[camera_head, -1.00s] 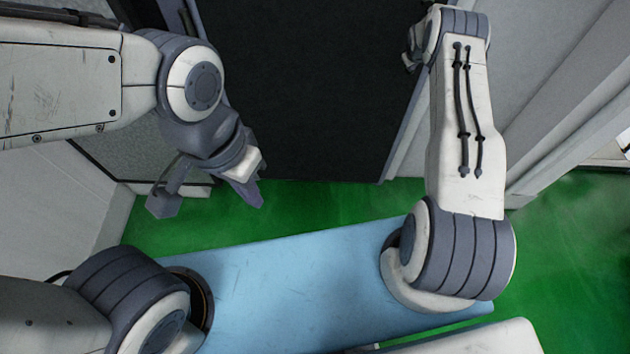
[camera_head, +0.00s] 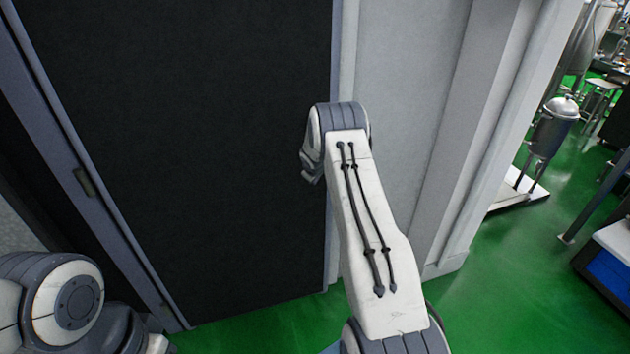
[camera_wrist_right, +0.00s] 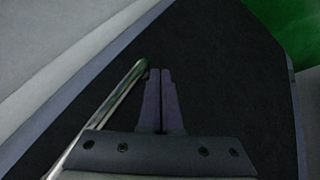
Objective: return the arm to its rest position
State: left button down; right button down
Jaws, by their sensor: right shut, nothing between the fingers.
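My right arm (camera_head: 375,240) rises from the bottom of the head view, its forearm upright in front of a dark door-like panel and a grey wall. Its fingers are hidden behind the wrist there. In the right wrist view my right gripper (camera_wrist_right: 161,78) is shut and empty, its two fingers side by side in front of the dark panel (camera_wrist_right: 225,75). My left arm (camera_head: 65,300) shows only in part at the lower left of the head view; its fingers are out of the picture.
A shiny metal bar (camera_wrist_right: 100,115) runs close to the left of the right fingers; I cannot tell whether they touch. The dark panel (camera_head: 200,150) has a grey frame. Green floor (camera_head: 500,290) lies open at right, with a steel vessel (camera_head: 553,125) farther back.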

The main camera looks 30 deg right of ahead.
jog(key=s+d+b+v, duration=0.1)
jog(key=d+b+v, duration=0.1)
jog(key=v, duration=0.6)
jog(key=s+a+r+n+g+y+b, duration=0.15)
jog(key=s+a, duration=0.25)
jog(key=a, duration=0.6)
jog(key=s+a+r+y+b, duration=0.15)
jog(key=s+a, duration=0.25)
jog(key=a, duration=0.6)
jog(key=s+a+r+b, duration=0.1)
jog(key=s+a+r, duration=0.15)
jog(key=a, duration=0.75)
jog(key=s+a+n+g+b, duration=0.1)
jog(key=s+a, duration=0.2)
jog(key=s, duration=0.7)
jog(key=s+a+f+n+g+y, duration=0.1)
jog(key=s+a, duration=0.3)
jog(key=s, duration=0.6)
jog(key=s+a+n+g+y+b, duration=0.1)
jog(key=s+a, duration=0.3)
jog(key=s, duration=0.6)
jog(key=shift+f+g+b, duration=0.25)
jog(key=shift+g+b, duration=0.1)
jog(key=shift+g, duration=0.3)
jog(key=shift+w+a, duration=0.1)
jog(key=shift+a, duration=0.1)
